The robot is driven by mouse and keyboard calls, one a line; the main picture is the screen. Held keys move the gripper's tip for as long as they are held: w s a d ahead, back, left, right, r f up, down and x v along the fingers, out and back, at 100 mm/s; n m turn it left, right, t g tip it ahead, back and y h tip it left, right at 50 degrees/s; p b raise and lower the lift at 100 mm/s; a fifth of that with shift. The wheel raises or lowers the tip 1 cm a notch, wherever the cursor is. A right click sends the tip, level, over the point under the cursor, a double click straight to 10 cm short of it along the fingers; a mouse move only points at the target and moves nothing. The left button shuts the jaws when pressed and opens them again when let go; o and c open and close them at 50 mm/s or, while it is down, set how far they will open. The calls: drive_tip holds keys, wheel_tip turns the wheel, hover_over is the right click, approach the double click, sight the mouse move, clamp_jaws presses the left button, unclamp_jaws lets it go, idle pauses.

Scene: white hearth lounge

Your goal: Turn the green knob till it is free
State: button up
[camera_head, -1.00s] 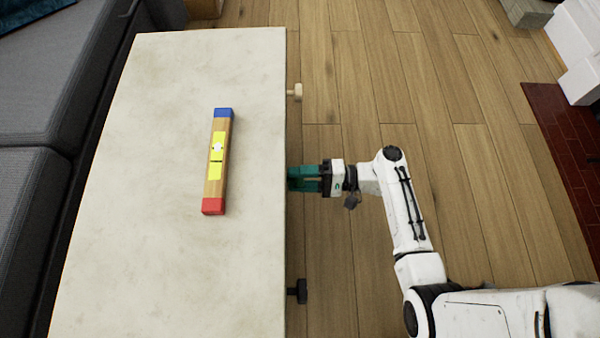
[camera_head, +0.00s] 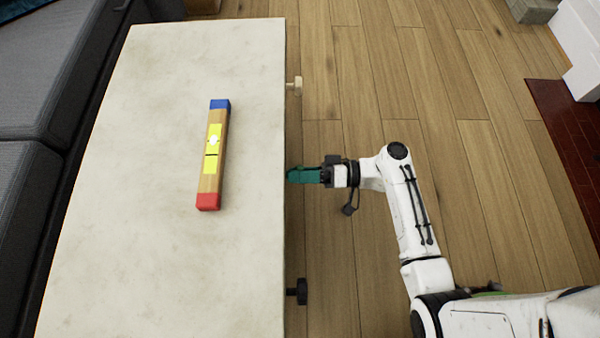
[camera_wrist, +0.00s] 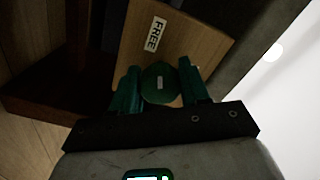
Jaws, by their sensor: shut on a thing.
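The green knob (camera_wrist: 159,84) shows in the wrist view, with a small pale mark on its face. My gripper (camera_wrist: 158,88) has one teal finger on each side of it and is shut on it. Behind the knob is a tilted wooden panel (camera_wrist: 190,45) with a white label reading FREE (camera_wrist: 155,33). In the head view my gripper (camera_head: 303,175) is at the right edge of the pale table (camera_head: 130,250). The knob is hidden there by the fingers.
A cream knob (camera_head: 295,85) and a black knob (camera_head: 298,291) stick out from the same table edge, above and below my gripper. A wooden bar (camera_head: 208,182) with blue and red ends lies on the table.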

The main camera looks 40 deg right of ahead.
drive_tip(key=shift+s+f+n, duration=0.1)
drive_tip(key=shift+f+n, duration=0.05)
drive_tip(key=shift+n, duration=0.45)
drive_tip(key=shift+b, duration=0.3)
drive_tip(key=o, duration=1)
drive_tip(key=shift+o, duration=0.2)
drive_tip(key=p+v, duration=0.2)
drive_tip(key=v, duration=0.8)
drive_tip(key=shift+s+d+p, duration=0.2)
drive_tip(key=shift+d+p, duration=0.15)
drive_tip(key=shift+p, duration=0.05)
drive_tip(key=shift+a, duration=0.1)
